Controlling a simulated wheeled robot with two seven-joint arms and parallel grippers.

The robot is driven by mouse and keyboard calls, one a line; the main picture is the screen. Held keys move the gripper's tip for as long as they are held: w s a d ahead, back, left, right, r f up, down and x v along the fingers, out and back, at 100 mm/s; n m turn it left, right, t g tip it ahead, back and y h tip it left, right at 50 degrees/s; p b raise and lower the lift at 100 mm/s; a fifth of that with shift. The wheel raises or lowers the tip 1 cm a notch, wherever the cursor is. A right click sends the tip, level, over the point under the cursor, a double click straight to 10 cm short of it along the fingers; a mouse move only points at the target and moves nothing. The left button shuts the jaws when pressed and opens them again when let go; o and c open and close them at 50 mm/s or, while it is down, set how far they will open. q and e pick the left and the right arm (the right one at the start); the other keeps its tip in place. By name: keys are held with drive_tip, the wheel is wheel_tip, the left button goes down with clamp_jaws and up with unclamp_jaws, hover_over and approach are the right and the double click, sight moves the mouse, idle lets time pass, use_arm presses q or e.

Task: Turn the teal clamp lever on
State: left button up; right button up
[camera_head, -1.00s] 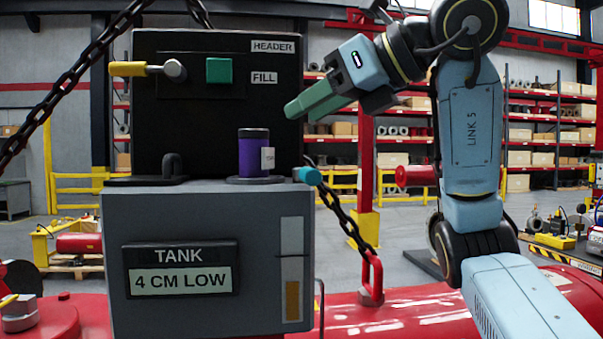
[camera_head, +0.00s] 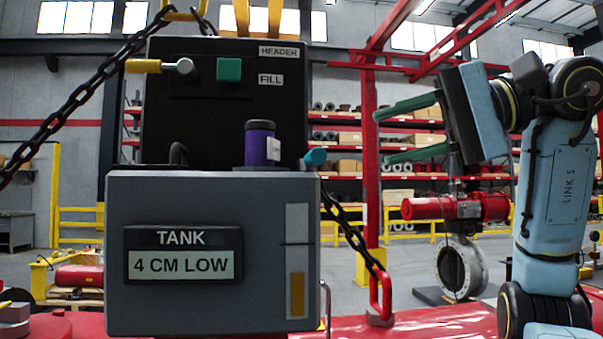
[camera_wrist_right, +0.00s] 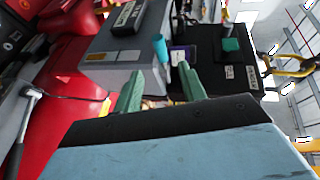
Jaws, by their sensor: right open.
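The teal clamp lever (camera_head: 315,157) sticks out at the top right corner of the grey tank box (camera_head: 270,190). In the right wrist view the lever (camera_wrist_right: 160,46) shows as a short teal cylinder beyond the fingertips. My right gripper (camera_head: 383,138) is open and empty, with green fingers pointing left. It is to the right of the lever in the head view, apart from it. Its fingers also show in the right wrist view (camera_wrist_right: 160,72), with the lever roughly in line with the gap between them. My left gripper is not in view.
A purple canister (camera_head: 259,145) stands on the box left of the lever. Behind it, a black panel (camera_head: 200,115) carries a green square button (camera_head: 229,69) and a yellow-handled lever (camera_head: 145,66). A chain (camera_head: 345,232) hangs close below the teal lever.

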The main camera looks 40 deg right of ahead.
sight(307, 160)
drive_tip(key=x, duration=1.3)
drive_tip(key=shift+w+a, duration=0.1)
drive_tip(key=shift+w, duration=0.05)
clamp_jaws()
